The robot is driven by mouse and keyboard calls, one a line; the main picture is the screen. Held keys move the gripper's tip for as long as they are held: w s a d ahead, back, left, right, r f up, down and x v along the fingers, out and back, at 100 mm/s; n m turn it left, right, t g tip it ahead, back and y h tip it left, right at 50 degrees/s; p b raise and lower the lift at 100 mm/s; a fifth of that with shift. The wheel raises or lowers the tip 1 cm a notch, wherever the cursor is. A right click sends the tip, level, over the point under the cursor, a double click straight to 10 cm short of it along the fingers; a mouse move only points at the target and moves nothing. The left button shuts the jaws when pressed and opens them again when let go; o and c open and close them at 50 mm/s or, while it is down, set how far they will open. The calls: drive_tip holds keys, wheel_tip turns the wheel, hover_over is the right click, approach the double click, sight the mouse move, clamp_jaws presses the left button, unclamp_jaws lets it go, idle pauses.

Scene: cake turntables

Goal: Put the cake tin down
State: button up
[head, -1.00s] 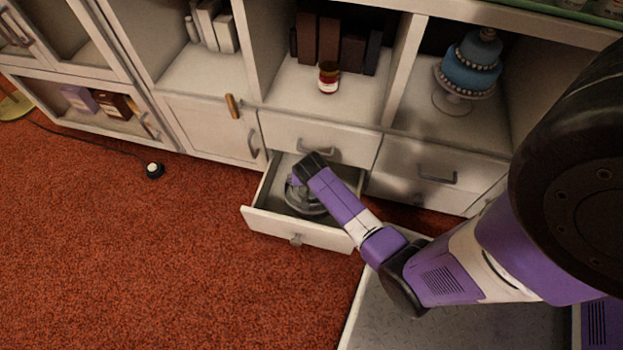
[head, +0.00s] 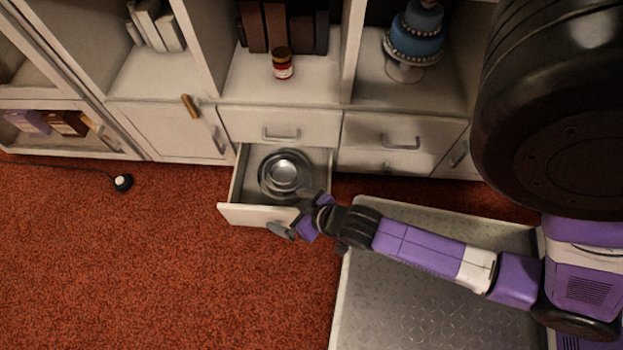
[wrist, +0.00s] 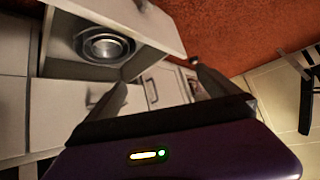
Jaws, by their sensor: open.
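The cake tin (head: 284,174) is a round, silver metal tin lying in the open drawer (head: 258,216) of the white cabinet. It also shows in the wrist view (wrist: 104,45), inside the drawer, clear of my fingers. My gripper (head: 295,213) is at the drawer's front right corner, apart from the tin, and holds nothing. In the wrist view the two fingers of my gripper (wrist: 158,80) are spread wide with nothing between them.
A blue tiered cake (head: 417,38) on a stand, a red jar (head: 282,64) and books stand on the shelves above. A grey metal platform (head: 430,290) lies right of the drawer. A black knob-like object (head: 122,182) with a cord lies on the red carpet. The carpet at left is mostly clear.

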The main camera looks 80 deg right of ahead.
drive_tip(key=s+a+r+n+t+y, duration=0.1)
drive_tip(key=s+a+r+n+t, duration=0.1)
drive_tip(key=r, duration=0.6)
drive_tip(key=s+a+r+n+t+y, duration=0.1)
drive_tip(key=s+a+r+t, duration=0.1)
drive_tip(key=r, duration=0.7)
drive_tip(key=s+a+r+n+t+y, duration=0.1)
drive_tip(key=s+a+r+n+t, duration=0.1)
drive_tip(key=a+r, duration=0.3)
wheel_tip(320, 180, up, 3)
drive_tip(key=shift+s+a+r+n, duration=0.15)
drive_tip(key=shift+s+a+n, duration=0.2)
drive_tip(key=shift+s, duration=0.55)
